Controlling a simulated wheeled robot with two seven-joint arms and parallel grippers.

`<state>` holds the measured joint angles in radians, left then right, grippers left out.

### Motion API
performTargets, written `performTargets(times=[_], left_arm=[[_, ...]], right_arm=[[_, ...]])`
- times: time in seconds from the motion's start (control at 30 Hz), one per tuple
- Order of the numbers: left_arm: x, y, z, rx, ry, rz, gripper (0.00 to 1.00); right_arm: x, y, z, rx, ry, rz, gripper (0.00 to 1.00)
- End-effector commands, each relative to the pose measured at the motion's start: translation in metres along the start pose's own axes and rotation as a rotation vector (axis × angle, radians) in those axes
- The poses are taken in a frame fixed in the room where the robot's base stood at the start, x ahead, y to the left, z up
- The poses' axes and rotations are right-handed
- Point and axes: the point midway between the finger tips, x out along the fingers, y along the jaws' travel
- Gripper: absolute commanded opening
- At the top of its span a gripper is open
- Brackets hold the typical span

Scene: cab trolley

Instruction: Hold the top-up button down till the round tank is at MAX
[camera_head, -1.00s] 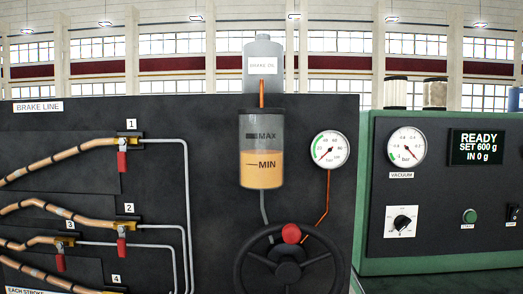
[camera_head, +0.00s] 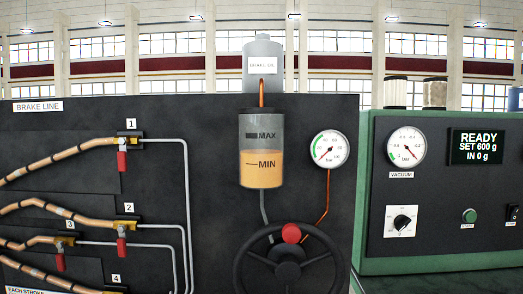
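The round tank (camera_head: 262,150) is a clear cylinder with a dark lid on the dark panel. Amber liquid (camera_head: 262,172) fills its lower part, with the surface a little above the MIN mark and below the MAX mark (camera_head: 262,136). A grey brake oil bottle (camera_head: 263,60) stands above it, joined by an orange pipe. I see no button labelled top-up. Neither of my grippers is in view.
On the left are copper pipes with red-handled valves (camera_head: 122,160) numbered 1 to 4. A pressure gauge (camera_head: 330,149) is right of the tank. A green machine (camera_head: 440,265) at the right has a vacuum gauge (camera_head: 405,147), a READY display (camera_head: 476,147) and a green button (camera_head: 470,215).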

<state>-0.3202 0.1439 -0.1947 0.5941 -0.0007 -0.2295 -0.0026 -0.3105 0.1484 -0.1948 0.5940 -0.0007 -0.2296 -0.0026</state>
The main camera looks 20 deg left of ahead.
Motion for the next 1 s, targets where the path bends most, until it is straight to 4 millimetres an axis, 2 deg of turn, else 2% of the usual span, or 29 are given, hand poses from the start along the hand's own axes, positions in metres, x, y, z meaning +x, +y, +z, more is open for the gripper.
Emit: performTargets(times=[0.47, 0.9, 1.0], left_arm=[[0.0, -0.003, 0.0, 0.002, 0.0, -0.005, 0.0], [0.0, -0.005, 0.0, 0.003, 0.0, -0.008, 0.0], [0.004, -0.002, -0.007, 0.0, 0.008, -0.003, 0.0]], right_arm=[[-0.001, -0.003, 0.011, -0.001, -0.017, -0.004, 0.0], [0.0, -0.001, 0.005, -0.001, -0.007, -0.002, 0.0], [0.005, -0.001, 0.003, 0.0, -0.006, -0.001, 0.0]])
